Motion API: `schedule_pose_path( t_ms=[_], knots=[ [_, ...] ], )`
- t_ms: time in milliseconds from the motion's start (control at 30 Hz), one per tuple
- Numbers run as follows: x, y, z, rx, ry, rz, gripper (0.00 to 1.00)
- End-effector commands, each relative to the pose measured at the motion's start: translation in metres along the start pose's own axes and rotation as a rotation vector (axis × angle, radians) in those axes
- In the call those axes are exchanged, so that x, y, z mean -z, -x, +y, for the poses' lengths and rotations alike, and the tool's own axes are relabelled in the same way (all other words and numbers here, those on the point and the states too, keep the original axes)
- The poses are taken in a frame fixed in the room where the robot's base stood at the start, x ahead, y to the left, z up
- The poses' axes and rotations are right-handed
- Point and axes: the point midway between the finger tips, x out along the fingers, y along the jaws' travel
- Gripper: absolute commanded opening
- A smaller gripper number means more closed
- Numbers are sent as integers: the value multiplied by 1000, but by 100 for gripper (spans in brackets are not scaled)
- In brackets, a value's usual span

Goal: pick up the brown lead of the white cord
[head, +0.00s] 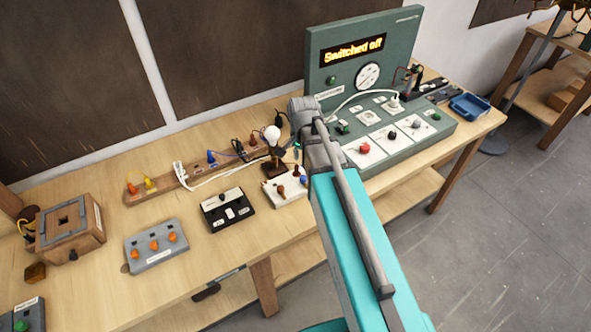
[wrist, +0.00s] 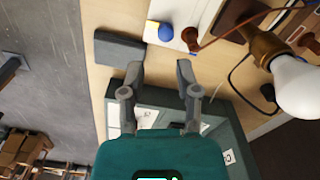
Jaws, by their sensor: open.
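My gripper (wrist: 160,67) is open and empty in the wrist view, its two fingers apart. Ahead of it is a white terminal block (wrist: 178,14) with a blue knob (wrist: 165,33) and a brown knob (wrist: 190,36). A brown wire (wrist: 222,33) curves from beside the brown knob towards the lamp; I cannot tell whether it is the white cord's brown lead. In the head view the white cord (head: 212,178) runs from a white plug (head: 180,170) along the wooden strip towards the lamp (head: 272,133). My arm hides the gripper and the cord's far end there.
The lamp's bulb (wrist: 298,85) and brass holder stand right of my gripper in the wrist view. A dark grey block (wrist: 120,48) lies left of the fingers. The green test panel (head: 350,60) stands behind my arm. A black box (head: 228,210) sits left of the terminal block.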

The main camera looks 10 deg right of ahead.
Motion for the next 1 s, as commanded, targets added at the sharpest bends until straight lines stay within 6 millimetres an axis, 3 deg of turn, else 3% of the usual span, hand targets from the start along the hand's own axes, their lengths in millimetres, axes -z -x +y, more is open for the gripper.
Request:
schedule_pose_path(
  t_ms=[100, 400, 1000],
  knots=[
    [14, 8, -19, 0, -180, 0, 42],
    [33, 17, -45, 0, -512, 0, 42],
    [36, 16, -49, 0, -582, 0, 42]
  ],
)
